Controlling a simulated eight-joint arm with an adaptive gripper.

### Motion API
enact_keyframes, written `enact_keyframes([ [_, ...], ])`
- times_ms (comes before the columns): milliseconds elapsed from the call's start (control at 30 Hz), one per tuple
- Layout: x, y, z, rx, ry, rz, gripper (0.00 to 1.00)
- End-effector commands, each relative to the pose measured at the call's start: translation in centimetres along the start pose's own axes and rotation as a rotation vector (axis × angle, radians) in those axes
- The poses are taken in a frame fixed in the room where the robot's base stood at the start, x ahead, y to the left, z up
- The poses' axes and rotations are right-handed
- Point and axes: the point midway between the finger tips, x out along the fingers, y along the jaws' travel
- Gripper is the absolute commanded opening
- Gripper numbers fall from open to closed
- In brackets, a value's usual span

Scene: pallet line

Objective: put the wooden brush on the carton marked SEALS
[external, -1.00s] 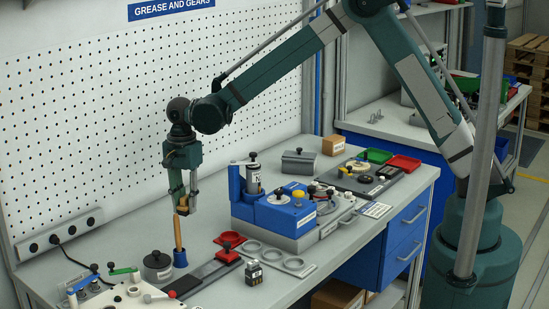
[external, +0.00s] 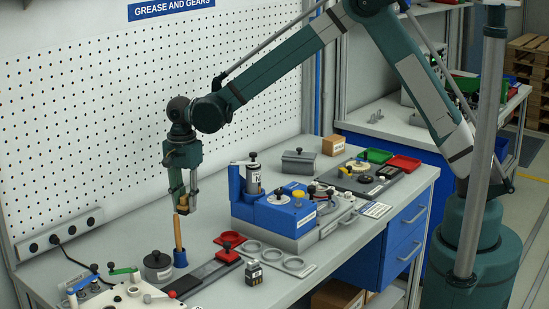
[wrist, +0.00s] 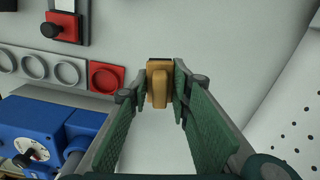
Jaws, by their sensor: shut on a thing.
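In the wrist view the fingers (wrist: 160,92) press on both sides of the brush's tan wooden top (wrist: 158,68), and the cup is hidden. A small brown carton (external: 333,146) with a pale label stands at the back of the bench, far right of my gripper; its lettering is too small to read.
A dark round pot (external: 158,266) stands close left of the cup. A blue machine (external: 280,212) and a grey box (external: 299,163) stand between my gripper and the carton.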

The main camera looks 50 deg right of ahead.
Motion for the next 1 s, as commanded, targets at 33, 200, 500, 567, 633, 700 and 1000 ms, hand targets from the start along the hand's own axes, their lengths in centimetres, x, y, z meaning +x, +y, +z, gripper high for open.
enact_keyframes([
  [33, 0.0, -0.1, -0.2, 0.002, 0.0, 0.0, 0.08],
  [200, -0.2, -0.7, -1.7, 0.02, 0.0, 0.0, 0.08],
  [500, -0.8, -2.8, -8.3, 0.096, 0.0, 0.0, 0.08],
  [567, -0.9, -3.3, -10.1, 0.116, 0.0, 0.0, 0.08],
  [633, -1.1, -3.9, -12.2, 0.139, 0.0, 0.0, 0.08],
  [700, -1.3, -4.4, -14.4, 0.163, 0.0, 0.0, 0.08],
  [1000, -2.0, -5.8, -23.9, 0.265, 0.0, 0.0, 0.08],
])
